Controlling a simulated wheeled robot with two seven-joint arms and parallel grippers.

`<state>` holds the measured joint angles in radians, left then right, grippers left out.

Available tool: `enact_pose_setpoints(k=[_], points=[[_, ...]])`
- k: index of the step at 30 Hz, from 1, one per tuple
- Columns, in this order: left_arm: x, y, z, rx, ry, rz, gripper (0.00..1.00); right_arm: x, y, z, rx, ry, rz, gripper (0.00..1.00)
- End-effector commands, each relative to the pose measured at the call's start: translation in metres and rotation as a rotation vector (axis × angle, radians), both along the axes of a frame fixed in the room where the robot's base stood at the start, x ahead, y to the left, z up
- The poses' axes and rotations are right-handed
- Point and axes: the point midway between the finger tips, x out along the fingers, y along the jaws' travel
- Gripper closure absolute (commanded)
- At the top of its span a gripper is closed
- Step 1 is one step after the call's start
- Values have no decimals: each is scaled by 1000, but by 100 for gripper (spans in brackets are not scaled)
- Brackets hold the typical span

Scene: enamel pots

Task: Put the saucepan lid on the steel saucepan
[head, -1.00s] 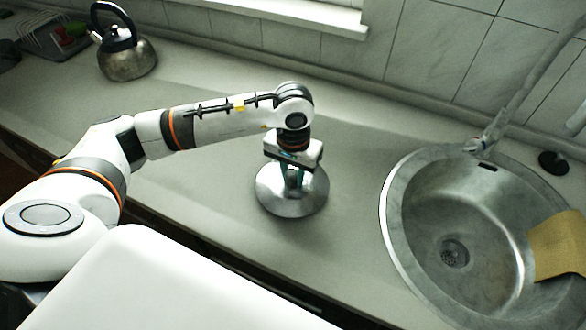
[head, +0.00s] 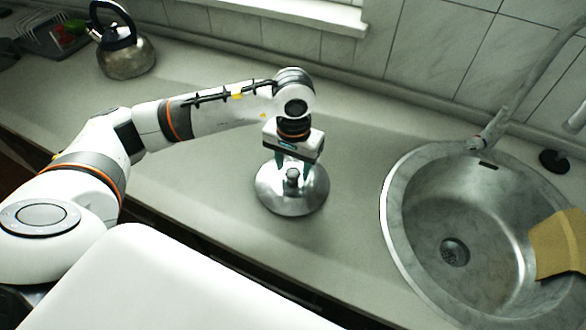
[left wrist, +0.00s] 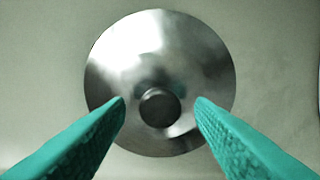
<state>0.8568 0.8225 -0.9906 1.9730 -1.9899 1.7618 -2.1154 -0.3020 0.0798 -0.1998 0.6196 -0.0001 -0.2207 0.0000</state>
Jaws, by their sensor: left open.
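The saucepan lid (head: 292,200) is a round, shiny steel disc with a dark knob at its centre, on the counter in the middle of the head view. In the left wrist view the lid (left wrist: 160,60) fills the middle, its knob (left wrist: 160,107) lying between and beyond the two teal fingertips. My left gripper (head: 293,168) is over the lid, pointing down, open and empty; its fingers also show in the left wrist view (left wrist: 160,103). The steel saucepan is not recognisable in these views. My right gripper is not in view.
A round steel sink (head: 490,215) is set in the counter at right, with a yellow cloth (head: 562,245) over its edge and a tap (head: 490,137) behind. A kettle (head: 127,58) and a dish rack (head: 50,35) stand at back left. The counter around the lid is clear.

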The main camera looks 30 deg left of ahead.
Motion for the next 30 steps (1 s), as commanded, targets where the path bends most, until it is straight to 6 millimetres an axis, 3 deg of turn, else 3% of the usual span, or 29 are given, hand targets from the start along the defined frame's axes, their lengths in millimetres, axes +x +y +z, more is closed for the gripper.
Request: enact_pose_setpoints(k=[6, 13, 18, 30], points=[[2, 0, 48, -1, -7, -1, 51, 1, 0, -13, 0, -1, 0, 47], [1, 0, 88, -1, -4, 1, 51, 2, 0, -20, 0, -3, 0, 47], [1, 0, 99, 0, -2, 0, 51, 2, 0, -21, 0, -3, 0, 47], [1, 0, 100, 0, 0, 0, 51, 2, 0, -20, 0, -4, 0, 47]])
